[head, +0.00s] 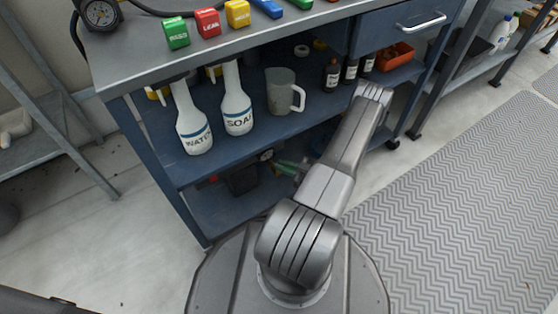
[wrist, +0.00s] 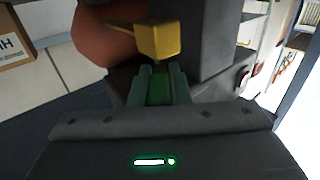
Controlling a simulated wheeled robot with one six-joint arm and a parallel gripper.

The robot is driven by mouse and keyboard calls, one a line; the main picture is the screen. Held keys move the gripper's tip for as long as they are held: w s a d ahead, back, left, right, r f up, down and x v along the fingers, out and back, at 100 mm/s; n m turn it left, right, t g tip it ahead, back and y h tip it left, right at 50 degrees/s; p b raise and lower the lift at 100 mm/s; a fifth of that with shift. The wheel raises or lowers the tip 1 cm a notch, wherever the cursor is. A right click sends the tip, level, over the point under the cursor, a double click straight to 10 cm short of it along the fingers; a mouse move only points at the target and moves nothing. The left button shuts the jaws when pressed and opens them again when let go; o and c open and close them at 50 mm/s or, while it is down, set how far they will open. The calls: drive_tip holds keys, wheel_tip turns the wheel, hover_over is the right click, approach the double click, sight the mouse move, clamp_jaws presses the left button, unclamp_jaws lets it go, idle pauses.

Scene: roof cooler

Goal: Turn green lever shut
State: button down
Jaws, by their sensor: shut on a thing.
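In the wrist view, a green lever (wrist: 158,84) shows as a narrow green piece between the fingertips. My gripper (wrist: 158,76) is shut on it, with one grey-green finger on each side. Most of the lever is hidden by the fingers, so I cannot tell its angle. A yellow block-like part (wrist: 160,42) stands just beyond it, beside a rounded red-brown part. Dark grey bodies stand around and behind the lever. In the head view my arm reaches out past the cart's right half, and the gripper and lever cannot be made out.
In the head view, a blue cart (head: 165,107) carries two labelled spray bottles, a grey mug (head: 281,91), dark bottles and an orange bin (head: 394,56). Coloured tags lie on top. A ridged mat (head: 465,190) covers the floor at right. A cardboard box (wrist: 22,35) shows in the wrist view.

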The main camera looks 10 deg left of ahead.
drive_tip(key=shift+w+n+g, duration=0.25)
drive_tip(key=shift+n+g, duration=0.65)
drive_tip(key=shift+g, duration=0.5)
drive_tip(key=c, duration=1.4)
unclamp_jaws()
drive_tip(key=shift+o, duration=0.2)
drive_tip(key=shift+d, duration=0.1)
drive_tip(key=d+p, duration=0.2)
drive_tip(key=d, duration=1.1)
drive_tip(key=shift+s+d, duration=0.35)
